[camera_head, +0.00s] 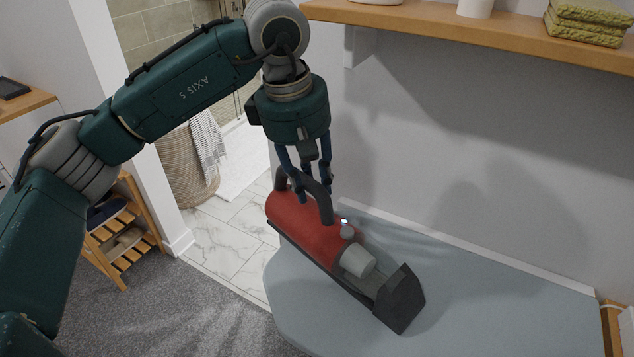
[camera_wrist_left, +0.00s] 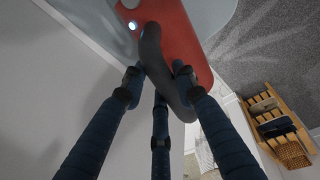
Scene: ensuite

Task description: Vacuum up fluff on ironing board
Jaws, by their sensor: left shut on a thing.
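A red handheld vacuum (camera_head: 302,228) with a dark handle and a grey and black nozzle is at the left end of the grey-blue ironing board (camera_head: 480,292). Its nozzle points to the lower right. My left gripper (camera_head: 305,185) is shut on the vacuum's handle from above. In the left wrist view, the fingers (camera_wrist_left: 158,75) close around the dark handle (camera_wrist_left: 160,70) of the red vacuum (camera_wrist_left: 185,35). A small light glows on the vacuum. I cannot tell whether the vacuum touches the board. I see no fluff. My right gripper is not in view.
A wooden shelf (camera_head: 480,22) with folded green towels (camera_head: 588,22) runs along the wall above the board. A slatted wooden rack (camera_head: 125,235) stands at left. A woven basket (camera_head: 187,170) with a towel is behind. The board's right part is clear.

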